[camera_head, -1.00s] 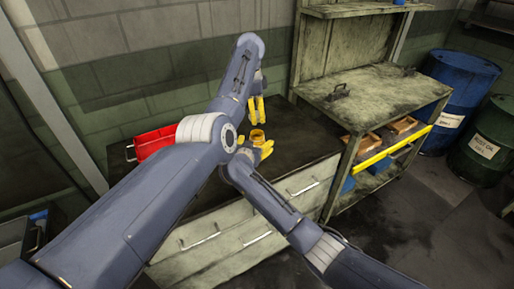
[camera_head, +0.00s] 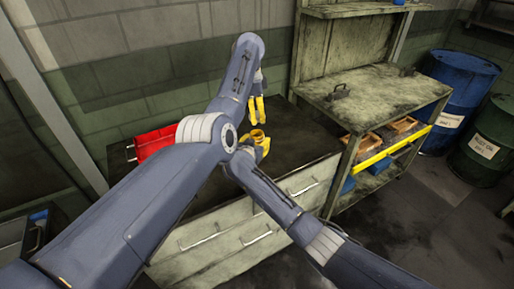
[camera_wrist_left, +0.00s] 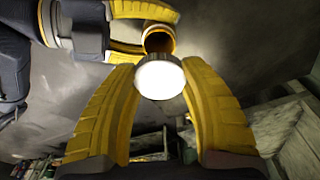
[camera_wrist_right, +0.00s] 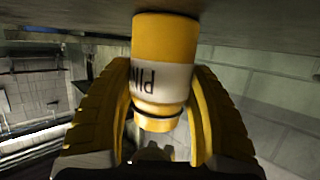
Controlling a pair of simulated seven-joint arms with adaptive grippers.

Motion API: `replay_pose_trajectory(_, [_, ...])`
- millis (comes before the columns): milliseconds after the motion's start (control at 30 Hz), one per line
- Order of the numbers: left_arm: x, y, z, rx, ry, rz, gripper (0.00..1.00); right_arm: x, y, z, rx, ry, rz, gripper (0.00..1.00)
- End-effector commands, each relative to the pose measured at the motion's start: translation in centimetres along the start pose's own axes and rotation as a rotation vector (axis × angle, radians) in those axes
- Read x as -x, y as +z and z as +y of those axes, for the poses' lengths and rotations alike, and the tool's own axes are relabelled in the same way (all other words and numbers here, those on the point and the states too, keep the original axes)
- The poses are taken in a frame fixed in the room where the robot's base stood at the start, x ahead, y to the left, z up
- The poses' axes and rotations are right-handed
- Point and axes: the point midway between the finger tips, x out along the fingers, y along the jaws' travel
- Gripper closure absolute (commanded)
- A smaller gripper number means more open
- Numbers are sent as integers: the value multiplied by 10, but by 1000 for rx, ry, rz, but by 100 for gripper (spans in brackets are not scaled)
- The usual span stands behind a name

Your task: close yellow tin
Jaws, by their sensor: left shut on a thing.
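The yellow tin (camera_head: 257,135) stands upright on the dark bench top, its mouth open in the left wrist view (camera_wrist_left: 160,41). A white band with dark letters shows in the right wrist view (camera_wrist_right: 160,78). My left gripper (camera_head: 256,109) points down above the tin, shut on a round lid (camera_wrist_left: 160,79) with a white top and dark ridged rim. The lid is apart from the tin in the head view. My right gripper (camera_wrist_right: 161,72) reaches in low from the side, one finger on each side of the tin; whether both fingers press on it is unclear.
A red bin (camera_head: 155,143) sits at the back left of the bench (camera_head: 300,150). A worn shelf unit (camera_head: 375,95) with trays stands to the right, with a blue barrel (camera_head: 462,90) and a green barrel (camera_head: 488,150) beyond. The bench right of the tin is clear.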

Motion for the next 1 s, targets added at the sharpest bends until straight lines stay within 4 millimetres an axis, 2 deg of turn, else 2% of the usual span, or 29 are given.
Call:
replay_pose_trajectory(33, [0,0,0,0,0,0,63,0,0,0,0,0,0,57])
replay_pose_trajectory(367, [0,0,0,0,0,0,63,0,0,0,0,0,0,95])
replay_pose_trajectory(467, [-4,0,0,1,1,0,63,0,0,0,0,0,0,95])
replay_pose_trajectory(800, [-42,5,0,1,3,-3,63,0,0,0,0,0,-1,95])
replay_pose_trajectory(1000, [-50,6,-1,1,1,-2,63,0,0,0,0,0,-1,95])
